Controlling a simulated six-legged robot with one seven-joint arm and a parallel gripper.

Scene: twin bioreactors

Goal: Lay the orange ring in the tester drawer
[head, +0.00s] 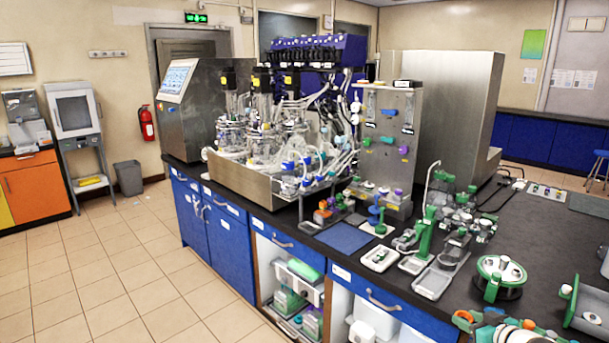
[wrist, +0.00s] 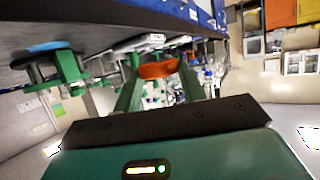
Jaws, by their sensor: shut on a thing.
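In the wrist view my gripper (wrist: 159,72) has its two green fingers shut on the orange ring (wrist: 157,70). The ring is seen nearly edge-on between the fingertips, clear of the bench. In the head view, orange, teal and white parts of my arm show at the bottom right edge; I cannot pick out the ring there for sure. I cannot make out the tester drawer for certain in either view.
Tubed bioreactors (head: 290,140) stand behind.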

